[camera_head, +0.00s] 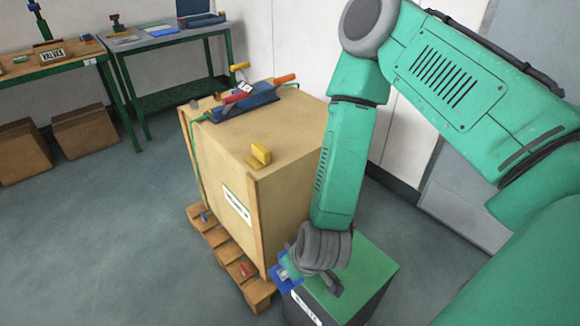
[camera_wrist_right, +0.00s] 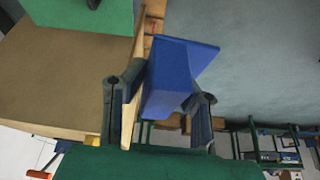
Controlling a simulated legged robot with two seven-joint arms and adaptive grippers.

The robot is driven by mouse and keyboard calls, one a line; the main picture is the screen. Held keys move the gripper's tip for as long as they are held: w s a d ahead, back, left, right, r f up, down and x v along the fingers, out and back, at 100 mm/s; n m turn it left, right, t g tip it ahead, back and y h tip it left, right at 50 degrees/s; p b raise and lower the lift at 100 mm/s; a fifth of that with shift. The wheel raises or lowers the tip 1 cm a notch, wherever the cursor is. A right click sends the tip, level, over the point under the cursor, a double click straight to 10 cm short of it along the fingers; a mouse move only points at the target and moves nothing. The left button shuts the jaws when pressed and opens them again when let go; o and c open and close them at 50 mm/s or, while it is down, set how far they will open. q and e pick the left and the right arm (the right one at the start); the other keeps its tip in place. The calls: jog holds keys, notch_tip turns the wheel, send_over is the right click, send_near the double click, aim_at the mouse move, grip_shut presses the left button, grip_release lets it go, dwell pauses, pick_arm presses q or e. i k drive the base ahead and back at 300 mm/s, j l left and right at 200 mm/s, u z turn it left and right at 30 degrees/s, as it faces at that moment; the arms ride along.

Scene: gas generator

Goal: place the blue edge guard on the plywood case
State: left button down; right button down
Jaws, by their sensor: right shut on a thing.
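The blue edge guard (camera_head: 283,277) is in my right gripper (camera_head: 296,266), low at the near edge of a green-topped box and just right of the plywood case's lower front corner. In the right wrist view the guard (camera_wrist_right: 178,78) is an angled blue piece between the two dark fingers of the right gripper (camera_wrist_right: 160,100), which is shut on it. The plywood case (camera_head: 245,125) stands on a wooden pallet; its tan surface also fills the left of the wrist view (camera_wrist_right: 60,80). My left gripper is not in view.
A blue tray (camera_head: 247,104) with red and yellow-handled tools and a yellow piece (camera_head: 260,154) sit on the case top. The green-topped box (camera_head: 355,277) stands close to the case. Workbenches (camera_head: 170,45) and cartons (camera_head: 85,132) are at the back left. Floor on the left is free.

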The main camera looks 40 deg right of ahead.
aim_at(289, 89)
jog(key=i+j+u, duration=0.25)
jog(key=i+j, duration=0.15)
jog(key=i+j+u, duration=0.5)
jog(key=i, duration=0.4)
jog(key=i+z, duration=0.3)
jog(key=i, duration=0.55)
jog(key=i+j+z, duration=0.3)
jog(key=i, duration=0.5)
jog(key=i+z, duration=0.2)
jog(key=i, duration=0.35)
jog(key=i+z, duration=0.25)
jog(key=i, duration=0.3)
jog(key=i+j+z, duration=0.2)
jog(key=i, duration=0.35)
jog(key=i+l+z, duration=0.2)
jog(key=z, duration=0.25)
jog(key=i+z, duration=0.7)
jog(key=z, duration=0.25)
jog(key=i+j+z, duration=0.15)
jog(key=i+z, duration=0.15)
jog(key=z, duration=0.15)
